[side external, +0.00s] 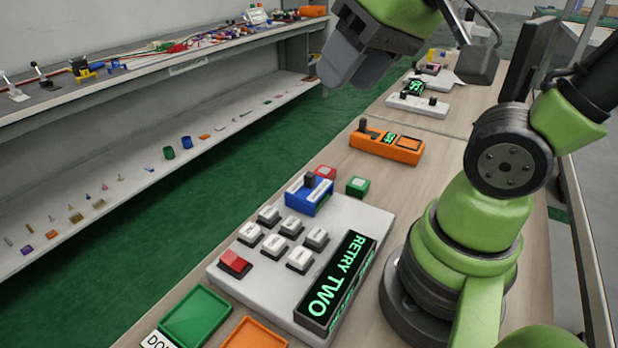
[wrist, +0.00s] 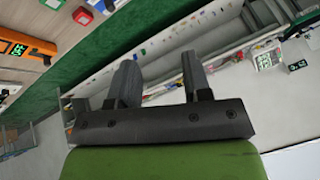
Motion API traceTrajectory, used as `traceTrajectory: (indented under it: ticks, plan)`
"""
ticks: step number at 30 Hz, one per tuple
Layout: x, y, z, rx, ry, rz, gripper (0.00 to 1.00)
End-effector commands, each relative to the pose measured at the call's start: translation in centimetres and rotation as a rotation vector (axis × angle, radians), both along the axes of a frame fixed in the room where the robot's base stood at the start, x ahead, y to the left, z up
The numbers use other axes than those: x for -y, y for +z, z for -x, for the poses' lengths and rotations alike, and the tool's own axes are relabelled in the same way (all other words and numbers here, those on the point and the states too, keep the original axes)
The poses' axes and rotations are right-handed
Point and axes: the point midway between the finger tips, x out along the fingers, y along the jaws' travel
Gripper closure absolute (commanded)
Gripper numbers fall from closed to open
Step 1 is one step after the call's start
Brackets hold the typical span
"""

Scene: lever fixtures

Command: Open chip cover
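My gripper (side external: 350,72) is raised at the top middle of the side view, high above the bench and apart from everything on it. In the wrist view its two dark fingers (wrist: 159,65) stand wide apart with nothing between them. No part is clearly marked as a chip cover, and I cannot tell which one it is. An orange fixture (side external: 375,149) with a dark lever, a green-lit display and a framed square panel stands on the bench below and right of my gripper. It also shows at the left edge of the wrist view (wrist: 36,43).
A white console (side external: 225,273) with several keys and a "RETRY TWO" display (side external: 337,280) lies nearer. A blue lever block (side external: 309,197), a green block (side external: 358,186) and green and orange trays are nearby. Shelves (side external: 150,165) line the left wall. The green floor between is clear.

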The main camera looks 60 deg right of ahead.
Motion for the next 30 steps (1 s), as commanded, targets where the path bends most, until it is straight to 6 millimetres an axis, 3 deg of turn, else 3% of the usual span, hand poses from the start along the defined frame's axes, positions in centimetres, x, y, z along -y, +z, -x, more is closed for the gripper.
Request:
traceTrajectory:
  ticks: [5,12,19,26,30]
  plan:
    - [2.3,-2.6,-4.3,-0.169,0.067,0.101,0.55]
    - [5.9,-8.5,-8.7,-0.382,0.197,0.183,0.55]
    - [7.9,-12.7,-10.0,-0.495,0.285,0.202,0.55]
    - [8.2,-14.8,-10.1,-0.514,0.303,0.204,0.55]
    - [8.2,-17.3,-10.1,-0.517,0.303,0.202,0.55]
